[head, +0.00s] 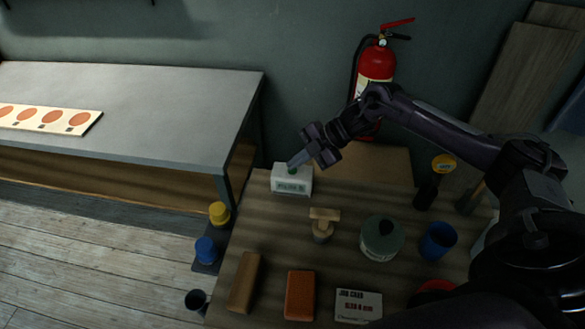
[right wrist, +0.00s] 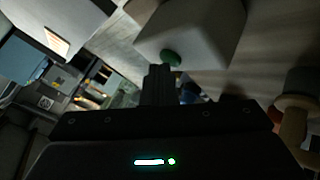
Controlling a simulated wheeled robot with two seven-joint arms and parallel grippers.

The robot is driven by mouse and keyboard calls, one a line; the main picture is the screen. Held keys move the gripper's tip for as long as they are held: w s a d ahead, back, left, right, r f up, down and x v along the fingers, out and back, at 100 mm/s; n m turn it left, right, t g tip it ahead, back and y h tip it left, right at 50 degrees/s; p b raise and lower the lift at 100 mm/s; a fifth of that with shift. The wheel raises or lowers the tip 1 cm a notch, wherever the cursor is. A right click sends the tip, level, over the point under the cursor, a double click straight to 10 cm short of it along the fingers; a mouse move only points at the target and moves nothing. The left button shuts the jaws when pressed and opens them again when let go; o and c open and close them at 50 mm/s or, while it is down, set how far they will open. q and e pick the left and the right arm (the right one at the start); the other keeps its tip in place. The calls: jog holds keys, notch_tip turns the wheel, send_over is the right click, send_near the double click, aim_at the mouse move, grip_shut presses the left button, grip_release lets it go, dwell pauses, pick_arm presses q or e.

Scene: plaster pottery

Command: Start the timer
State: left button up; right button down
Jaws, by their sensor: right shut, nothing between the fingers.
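The timer (head: 283,185) is a small white box with a green display on its front, near the far left corner of the wooden table in the head view. A green button (right wrist: 171,57) shows on the white timer (right wrist: 205,35) in the right wrist view. My right gripper (head: 293,164) is shut and empty, with its fingertips at the top of the timer by the button. In the right wrist view the shut fingers (right wrist: 158,75) end close to the button; I cannot tell whether they touch it. My left gripper is not in view.
On the wooden table stand a wooden stamp-like tool (head: 323,225), a grey-green round container (head: 382,240), a blue cup (head: 438,241), an orange block (head: 299,295) and a white card (head: 358,306). A red fire extinguisher (head: 376,65) is at the wall behind. A grey bench (head: 160,110) is at left.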

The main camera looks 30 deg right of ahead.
aim_at(297, 170)
jog(key=shift+r+p, duration=0.65)
jog(key=shift+r, duration=0.2)
notch_tip(297, 170, up, 5)
jog(key=p, duration=0.3)
jog(key=shift+p, duration=0.4)
dwell(0.6)
